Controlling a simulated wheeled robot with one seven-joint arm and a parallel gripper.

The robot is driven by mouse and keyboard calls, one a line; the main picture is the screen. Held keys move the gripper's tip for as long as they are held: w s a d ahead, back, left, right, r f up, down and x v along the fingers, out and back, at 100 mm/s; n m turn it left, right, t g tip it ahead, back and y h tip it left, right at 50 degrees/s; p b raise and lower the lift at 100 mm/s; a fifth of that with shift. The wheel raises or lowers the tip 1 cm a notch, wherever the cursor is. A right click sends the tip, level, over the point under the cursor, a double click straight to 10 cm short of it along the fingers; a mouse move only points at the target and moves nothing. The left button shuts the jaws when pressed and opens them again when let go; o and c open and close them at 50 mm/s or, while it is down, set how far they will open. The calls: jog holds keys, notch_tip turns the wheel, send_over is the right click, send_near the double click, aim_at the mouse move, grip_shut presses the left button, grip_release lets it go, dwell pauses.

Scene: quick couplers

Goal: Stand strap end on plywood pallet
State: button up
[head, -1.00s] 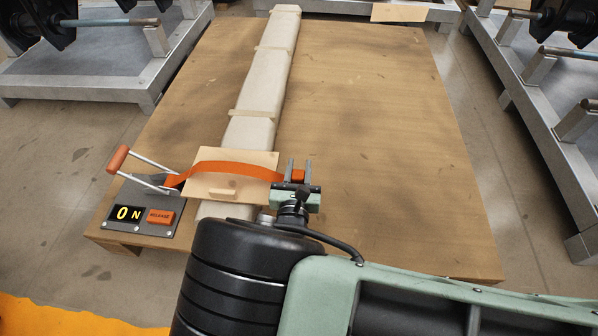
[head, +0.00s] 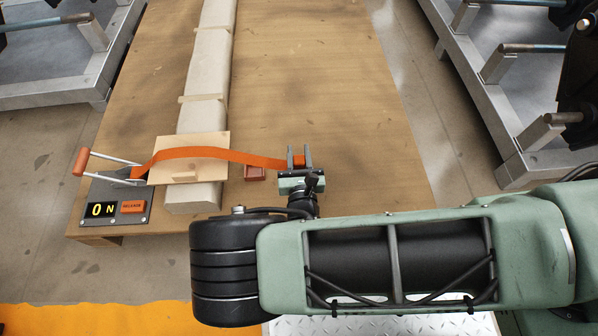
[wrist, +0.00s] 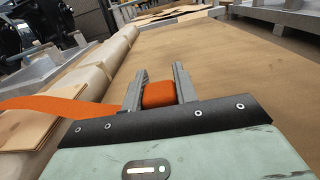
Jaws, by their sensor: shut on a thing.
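My gripper (head: 299,158) is shut on the orange strap end (wrist: 159,94), a blocky piece between the two grey fingers in the wrist view. The orange strap (head: 215,153) runs from it leftward over a small wooden board (head: 208,173) to a ratchet with an orange handle (head: 82,161). The plywood pallet (head: 330,90) lies below; it also fills the right of the wrist view (wrist: 240,70). My gripper is over the pallet, right of the long pale wrapped bundle (head: 205,75). The height of the strap end above the pallet is hard to tell.
A small red-brown block (head: 255,173) sits on the pallet just left of my gripper. Metal racks (head: 500,100) stand on both sides. The pallet right of my gripper is bare.

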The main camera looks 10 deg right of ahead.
aim_at(298, 168)
notch_tip(298, 168, down, 6)
jog(key=b, duration=0.3)
jog(key=shift+f, duration=0.25)
jog(key=shift+f, duration=0.15)
jog(key=o, duration=1.1)
jog(key=shift+c, duration=0.2)
